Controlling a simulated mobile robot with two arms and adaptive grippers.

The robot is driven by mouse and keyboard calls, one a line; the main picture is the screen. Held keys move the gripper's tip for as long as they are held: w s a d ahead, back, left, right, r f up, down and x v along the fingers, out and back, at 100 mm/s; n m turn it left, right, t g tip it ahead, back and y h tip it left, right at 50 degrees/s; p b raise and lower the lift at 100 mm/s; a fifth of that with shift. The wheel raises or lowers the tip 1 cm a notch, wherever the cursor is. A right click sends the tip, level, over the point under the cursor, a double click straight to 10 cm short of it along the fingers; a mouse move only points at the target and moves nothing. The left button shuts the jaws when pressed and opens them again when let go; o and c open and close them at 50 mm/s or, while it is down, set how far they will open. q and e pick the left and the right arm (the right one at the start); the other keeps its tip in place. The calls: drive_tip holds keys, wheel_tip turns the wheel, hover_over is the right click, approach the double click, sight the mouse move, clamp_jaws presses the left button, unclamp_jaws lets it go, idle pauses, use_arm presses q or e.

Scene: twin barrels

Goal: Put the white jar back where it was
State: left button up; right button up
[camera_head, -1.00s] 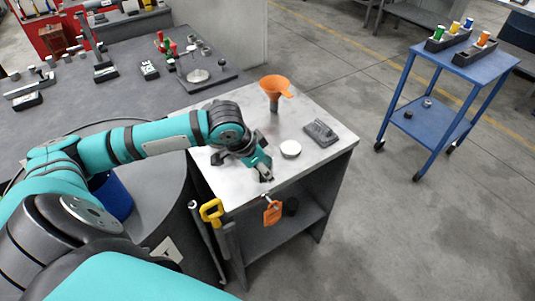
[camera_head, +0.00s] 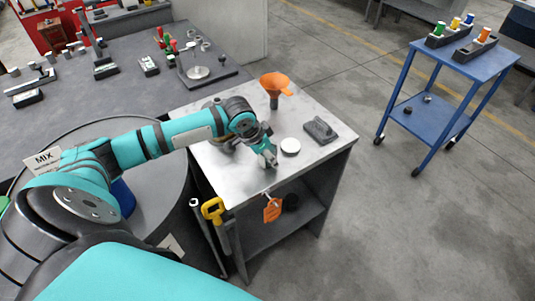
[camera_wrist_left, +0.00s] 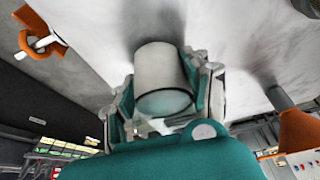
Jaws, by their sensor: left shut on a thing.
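The white jar (camera_head: 290,146) is on the small grey table (camera_head: 233,179), right of the table's middle; only its pale round top shows clearly in the head view. In the left wrist view the jar (camera_wrist_left: 160,68) stands between the two fingers, upright against the pale tabletop. My left gripper (camera_head: 271,152) reaches it from the left and is shut on it. The fingers touch its sides in the wrist view. I cannot tell for sure whether its base rests on the tabletop. My right gripper is not in view.
A dark block-like device (camera_head: 320,129) lies right of the jar. An orange funnel (camera_head: 275,84) stands behind it. A blue cart (camera_head: 465,68) stands off to the right.

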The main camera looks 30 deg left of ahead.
use_arm(q)
drive_tip(key=shift+f, duration=0.1)
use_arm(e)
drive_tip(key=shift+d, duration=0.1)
use_arm(q)
drive_tip(key=o, duration=1.2)
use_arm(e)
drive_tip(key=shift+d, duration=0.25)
use_arm(q)
drive_tip(key=v, duration=1.2)
drive_tip(key=shift+b, duration=0.3)
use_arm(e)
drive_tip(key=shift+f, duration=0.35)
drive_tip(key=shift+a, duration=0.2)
